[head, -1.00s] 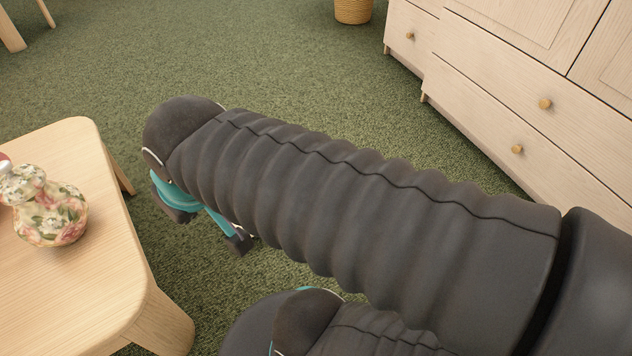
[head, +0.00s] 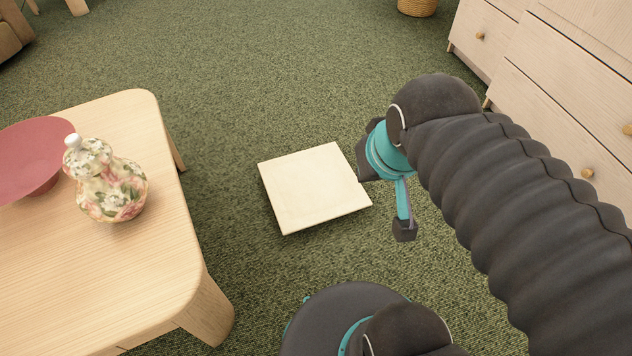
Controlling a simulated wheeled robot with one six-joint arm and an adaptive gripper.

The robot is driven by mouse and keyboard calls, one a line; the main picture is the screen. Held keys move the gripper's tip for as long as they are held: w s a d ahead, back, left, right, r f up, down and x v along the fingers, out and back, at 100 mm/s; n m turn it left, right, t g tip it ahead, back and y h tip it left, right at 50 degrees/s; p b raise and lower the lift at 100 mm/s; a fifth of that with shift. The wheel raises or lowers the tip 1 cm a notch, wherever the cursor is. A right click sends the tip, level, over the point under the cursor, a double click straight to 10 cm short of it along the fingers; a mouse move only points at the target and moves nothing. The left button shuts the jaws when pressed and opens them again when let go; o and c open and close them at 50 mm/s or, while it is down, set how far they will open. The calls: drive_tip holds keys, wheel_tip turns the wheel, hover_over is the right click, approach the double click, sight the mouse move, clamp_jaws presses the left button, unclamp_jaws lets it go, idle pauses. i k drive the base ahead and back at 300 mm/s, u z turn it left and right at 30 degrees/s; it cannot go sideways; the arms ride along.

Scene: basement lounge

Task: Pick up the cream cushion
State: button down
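The cream cushion (head: 308,190) is a flat, pale square lying on the green carpet in the middle of the head view, to the right of the wooden table. My gripper (head: 382,200) is just right of the cushion in the picture, at the end of my dark, ribbed arm. Its fingers are spread apart, with one dark fingertip by the cushion's right edge and the other lower down. Nothing shows between them. I cannot tell how high the gripper is above the carpet, and part of it is hidden behind my wrist.
A light wooden table (head: 150,270) stands at left with a floral vase (head: 108,185) and a red bowl (head: 40,155). Wooden drawers (head: 565,110) stand at upper right. A woven basket (head: 417,7) is at the back. Carpet beyond the cushion is clear.

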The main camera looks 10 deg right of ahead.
sight(306, 188)
drive_tip(key=u, duration=2.25)
drive_tip(key=k, duration=0.7)
drive_tip(key=z, duration=0.45)
